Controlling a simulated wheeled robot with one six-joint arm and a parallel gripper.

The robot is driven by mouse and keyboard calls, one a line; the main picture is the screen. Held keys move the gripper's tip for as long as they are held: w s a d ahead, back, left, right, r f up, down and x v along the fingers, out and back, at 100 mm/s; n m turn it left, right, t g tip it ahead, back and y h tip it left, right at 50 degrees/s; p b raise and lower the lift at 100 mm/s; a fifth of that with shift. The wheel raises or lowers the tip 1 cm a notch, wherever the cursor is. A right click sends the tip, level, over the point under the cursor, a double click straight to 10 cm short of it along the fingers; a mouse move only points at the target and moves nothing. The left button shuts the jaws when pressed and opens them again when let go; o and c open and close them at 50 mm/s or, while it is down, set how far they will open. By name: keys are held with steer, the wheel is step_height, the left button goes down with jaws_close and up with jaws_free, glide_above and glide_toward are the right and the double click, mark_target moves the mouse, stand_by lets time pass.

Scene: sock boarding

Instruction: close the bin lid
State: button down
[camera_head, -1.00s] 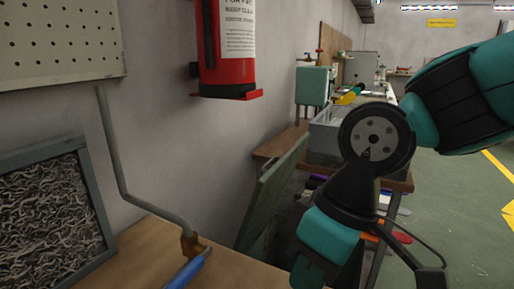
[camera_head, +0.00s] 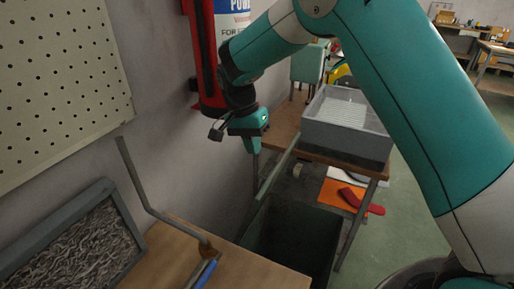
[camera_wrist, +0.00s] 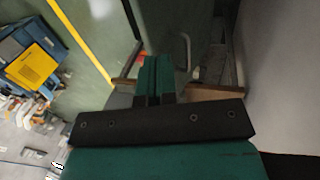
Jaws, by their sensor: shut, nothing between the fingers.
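The bin (camera_head: 295,240) is dark green and stands open between the two benches in the head view. Its lid (camera_head: 278,167) is raised and seen nearly edge-on, as a thin grey-green strip tilted up from the bin's rim. My gripper (camera_head: 255,172) points down in the gap between the wall and the lid, on the lid's wall side. Its fingers are shut and empty; I cannot tell whether they touch the lid. In the wrist view the shut fingers (camera_wrist: 153,70) show at the centre.
A wooden bench (camera_head: 190,265) with a bent metal rod (camera_head: 142,190) is at the front left. A grey tray (camera_head: 345,135) sits on the far bench. Open floor (camera_head: 400,220) lies at the right.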

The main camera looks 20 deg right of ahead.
steer(key=p+x, duration=0.1)
steer(key=x, duration=0.7)
steer(key=shift+s+f, duration=0.1)
steer(key=shift+f, duration=0.2)
